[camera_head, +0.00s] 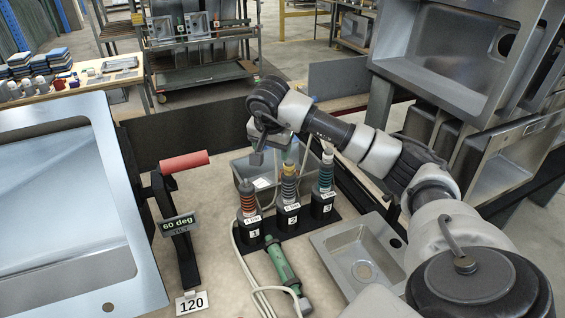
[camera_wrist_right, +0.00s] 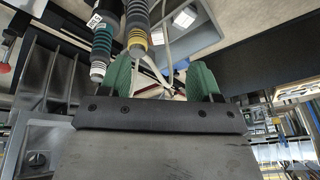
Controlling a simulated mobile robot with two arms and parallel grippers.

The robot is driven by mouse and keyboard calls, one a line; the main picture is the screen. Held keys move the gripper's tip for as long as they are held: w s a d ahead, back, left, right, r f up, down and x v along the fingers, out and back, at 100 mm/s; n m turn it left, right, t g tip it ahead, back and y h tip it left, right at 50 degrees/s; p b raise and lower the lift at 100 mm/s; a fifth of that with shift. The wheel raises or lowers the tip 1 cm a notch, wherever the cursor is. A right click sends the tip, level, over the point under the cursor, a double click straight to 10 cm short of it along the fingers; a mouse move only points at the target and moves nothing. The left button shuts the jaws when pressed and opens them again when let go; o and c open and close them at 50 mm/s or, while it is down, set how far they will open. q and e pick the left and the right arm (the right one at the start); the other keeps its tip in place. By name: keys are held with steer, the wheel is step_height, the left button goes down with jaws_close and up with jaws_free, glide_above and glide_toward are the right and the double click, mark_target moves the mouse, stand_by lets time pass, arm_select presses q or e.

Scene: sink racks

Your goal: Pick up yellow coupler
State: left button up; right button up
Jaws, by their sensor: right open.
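The yellow coupler (camera_head: 289,172) stands upright on the middle holder, marked 2, with its yellow top showing. A red coupler (camera_head: 247,196) stands on holder 1 to its left and a teal one (camera_head: 326,172) on holder 3 to its right. My right gripper (camera_head: 276,152) is above and just behind the yellow coupler's top, partly hidden by my wrist. In the right wrist view my right gripper (camera_wrist_right: 160,80) has its green fingers apart with no coupler between them. The yellow-banded coupler (camera_wrist_right: 137,38) lies ahead of the gap there, beside the teal one (camera_wrist_right: 103,45). My left gripper is not in view.
A green tool (camera_head: 284,268) with a pale hose lies before the holders. A small metal sink (camera_head: 333,250) is at right, and a grey bin (camera_head: 240,166) stands behind the couplers. A red-handled stand (camera_head: 184,162) and a large sink (camera_head: 120,250) are at left.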

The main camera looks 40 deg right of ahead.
mark_target(289, 161)
steer(key=shift+g+h, duration=0.4)
steer(key=shift+h, duration=0.3)
steer(key=d+f, duration=0.2)
steer(key=d, duration=0.1)
steer(key=d+f+p, duration=0.1)
steer(key=shift+d, duration=0.4)
steer(key=x, duration=0.1)
steer(key=p+x, duration=0.1)
steer(key=x, duration=0.1)
steer(key=p+x, duration=0.1)
steer(key=shift+s+a+f, duration=0.1)
steer(key=shift+a+f, duration=0.05)
steer(key=shift+f, duration=0.3)
steer(key=shift+d+f, duration=0.2)
steer(key=shift+f, duration=0.2)
steer(key=shift+c, duration=0.3)
steer(key=c, duration=0.8)
steer(key=shift+r, duration=0.15)
